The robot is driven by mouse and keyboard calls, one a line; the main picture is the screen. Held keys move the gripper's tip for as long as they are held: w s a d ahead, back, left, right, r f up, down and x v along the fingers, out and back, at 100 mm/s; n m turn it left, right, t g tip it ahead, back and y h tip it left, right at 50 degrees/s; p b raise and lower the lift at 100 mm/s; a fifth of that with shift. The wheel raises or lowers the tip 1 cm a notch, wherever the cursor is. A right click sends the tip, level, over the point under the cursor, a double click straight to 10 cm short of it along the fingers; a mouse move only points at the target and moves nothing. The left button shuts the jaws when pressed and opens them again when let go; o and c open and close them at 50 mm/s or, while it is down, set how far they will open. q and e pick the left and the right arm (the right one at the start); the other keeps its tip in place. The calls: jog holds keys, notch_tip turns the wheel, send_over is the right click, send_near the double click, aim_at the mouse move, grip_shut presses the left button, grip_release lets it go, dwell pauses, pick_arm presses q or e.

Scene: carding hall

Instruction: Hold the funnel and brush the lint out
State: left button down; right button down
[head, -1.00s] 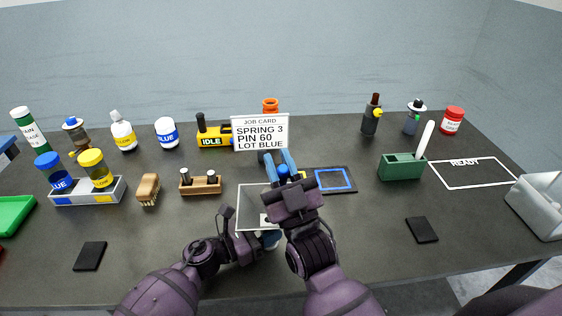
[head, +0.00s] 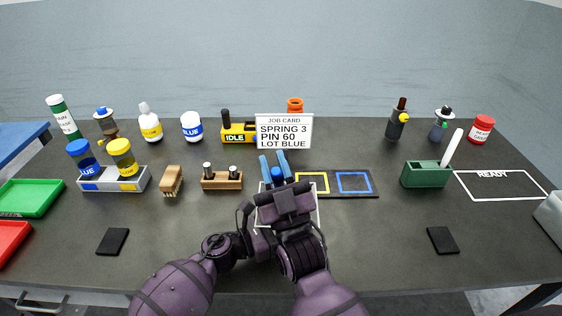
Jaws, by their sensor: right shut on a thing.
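My right gripper (head: 274,163) is over the white-outlined area at the table's middle, its blue fingers shut on a small blue rounded thing (head: 277,174). Most of that thing is hidden, so I cannot tell whether it is part of a funnel. My left gripper is low beside the right wrist, its fingers hidden behind my right arm. No funnel shows clearly. An orange-topped thing (head: 295,104) stands partly hidden behind the job card (head: 284,131). A wooden brush (head: 171,181) lies on the table at left. A white handle (head: 453,148) leans from a green holder (head: 426,174).
A wooden block with two pins (head: 222,181) stands left of my right gripper. A grey tray (head: 114,186) holds blue and yellow-lidded jars. Yellow and blue square outlines (head: 353,182) lie to the right. The READY area (head: 502,185) is empty. Several bottles line the back.

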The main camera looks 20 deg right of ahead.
jog(key=shift+m+h, duration=0.3)
jog(key=shift+m, duration=0.1)
jog(key=d, duration=0.1)
jog(key=s+d, duration=0.1)
jog(key=d, duration=0.3)
jog(key=shift+s+r, duration=0.3)
dwell(0.4)
jog(key=shift+s, duration=0.1)
jog(key=shift+s+a+r, duration=0.25)
jog(key=shift+s+r, duration=0.4)
jog(key=shift+s, duration=0.05)
jog(key=shift+s+a+r, duration=0.2)
jog(key=shift+s+r, duration=0.4)
jog(key=shift+s, duration=0.1)
jog(key=shift+s+a+r, duration=0.25)
jog(key=shift+s+r, duration=0.4)
jog(key=shift+s, duration=0.05)
jog(key=shift+s+a+r, duration=0.2)
jog(key=shift+s+r, duration=0.3)
jog(key=shift+s, duration=0.05)
jog(key=shift+s+a+r, duration=0.15)
jog(key=shift+s+r, duration=0.3)
jog(key=shift+s, duration=0.1)
jog(key=shift+w+f, duration=0.1)
